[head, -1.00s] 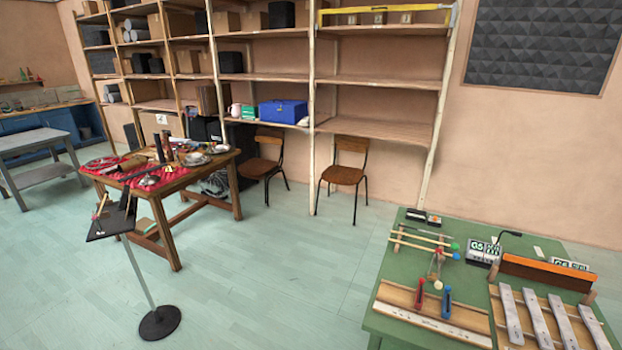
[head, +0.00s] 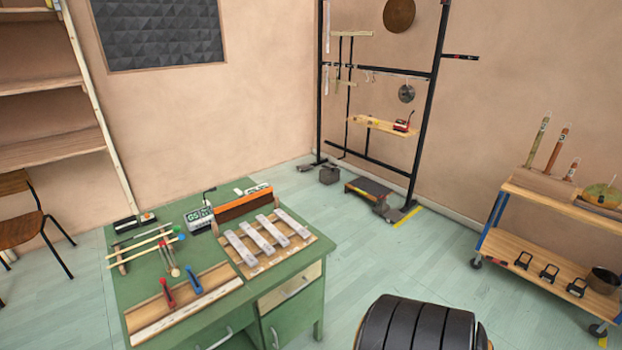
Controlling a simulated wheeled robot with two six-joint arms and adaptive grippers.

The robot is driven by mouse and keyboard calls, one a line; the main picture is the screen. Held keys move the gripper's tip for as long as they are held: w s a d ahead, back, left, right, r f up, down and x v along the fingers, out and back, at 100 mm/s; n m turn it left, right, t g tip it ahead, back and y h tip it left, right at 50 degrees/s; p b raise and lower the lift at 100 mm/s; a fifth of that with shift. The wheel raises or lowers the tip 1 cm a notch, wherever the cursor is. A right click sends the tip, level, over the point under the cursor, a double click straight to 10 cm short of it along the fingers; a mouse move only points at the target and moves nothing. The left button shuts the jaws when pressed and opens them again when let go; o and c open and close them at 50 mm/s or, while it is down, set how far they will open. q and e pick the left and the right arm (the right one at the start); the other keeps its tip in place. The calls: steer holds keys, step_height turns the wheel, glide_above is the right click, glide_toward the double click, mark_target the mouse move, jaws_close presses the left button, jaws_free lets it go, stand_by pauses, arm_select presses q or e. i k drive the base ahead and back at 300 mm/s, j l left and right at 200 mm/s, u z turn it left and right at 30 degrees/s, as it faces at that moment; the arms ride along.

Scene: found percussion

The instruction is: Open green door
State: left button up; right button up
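A green desk (head: 140,268) stands in the lower middle of the head view. Its front has a pale wood drawer (head: 290,287) with a bar handle. Below that drawer is a green door (head: 294,318), which looks closed, with a light handle (head: 275,337) near its left edge. The lower part of the door is cut off by the frame. Another green front with a handle shows to its left, also cut off. Neither of my grippers is in view.
Metal bars (head: 265,236) and mallets lie on the desk top. A black rack (head: 425,110) stands at the back wall. A wheeled wooden cart (head: 560,252) is at the right. A chair (head: 22,225) is at the left.

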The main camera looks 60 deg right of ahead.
mark_target(279, 325)
steer(key=l+z, duration=0.15)
steer(key=z, duration=1.45)
steer(key=k+l, duration=0.05)
